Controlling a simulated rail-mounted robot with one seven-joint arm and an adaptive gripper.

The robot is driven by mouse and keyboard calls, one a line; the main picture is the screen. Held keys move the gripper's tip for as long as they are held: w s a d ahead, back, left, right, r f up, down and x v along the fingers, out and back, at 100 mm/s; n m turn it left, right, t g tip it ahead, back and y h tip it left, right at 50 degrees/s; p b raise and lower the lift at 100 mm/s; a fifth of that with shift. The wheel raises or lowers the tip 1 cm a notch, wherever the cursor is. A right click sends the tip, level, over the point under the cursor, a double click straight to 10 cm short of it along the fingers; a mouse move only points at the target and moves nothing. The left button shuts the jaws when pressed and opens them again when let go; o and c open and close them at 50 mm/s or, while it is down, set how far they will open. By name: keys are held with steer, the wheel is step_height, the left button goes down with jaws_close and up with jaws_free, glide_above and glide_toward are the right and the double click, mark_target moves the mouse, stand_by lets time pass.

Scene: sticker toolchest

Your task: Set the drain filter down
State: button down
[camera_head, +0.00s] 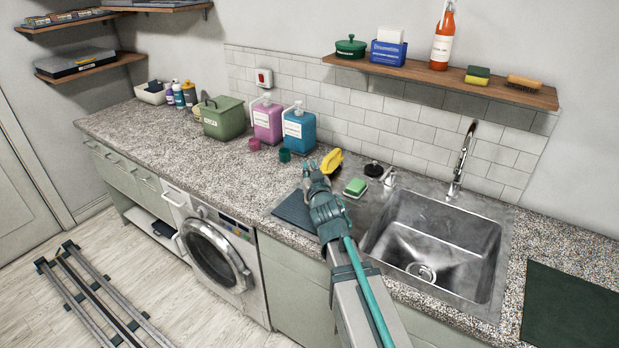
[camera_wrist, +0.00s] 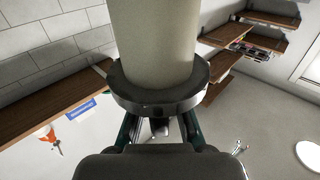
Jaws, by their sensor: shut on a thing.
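My gripper (camera_head: 312,168), teal, is above the counter left of the sink. Its fingers also show in the wrist view (camera_wrist: 160,130), below a dark round collar (camera_wrist: 160,100) with a wide pale cylinder (camera_wrist: 153,45) rising from it. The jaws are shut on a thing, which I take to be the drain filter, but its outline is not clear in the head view. The collar and cylinder seem to belong to it, though I cannot be sure. The fingertips are partly hidden by the collar.
A dark mat (camera_head: 293,211) lies on the counter (camera_head: 200,160). A yellow object (camera_head: 331,161), a green sponge (camera_head: 355,188) and a black round item (camera_head: 373,169) are close to my gripper. The sink (camera_head: 440,238) is to the right. Soap bottles (camera_head: 299,131) stand behind to the left.

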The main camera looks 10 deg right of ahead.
steer(key=w+d+f+b, duration=0.1)
steer(key=w+f+b, duration=0.2)
steer(key=w+f, duration=0.4)
step_height(320, 180, down, 3)
steer(key=shift+r, duration=0.1)
steer(key=shift+d, duration=0.1)
steer(key=shift+f, duration=0.3)
steer(key=c, duration=1.2)
jaws_free()
steer(key=shift+c, duration=0.2)
steer(key=shift+r, duration=0.2)
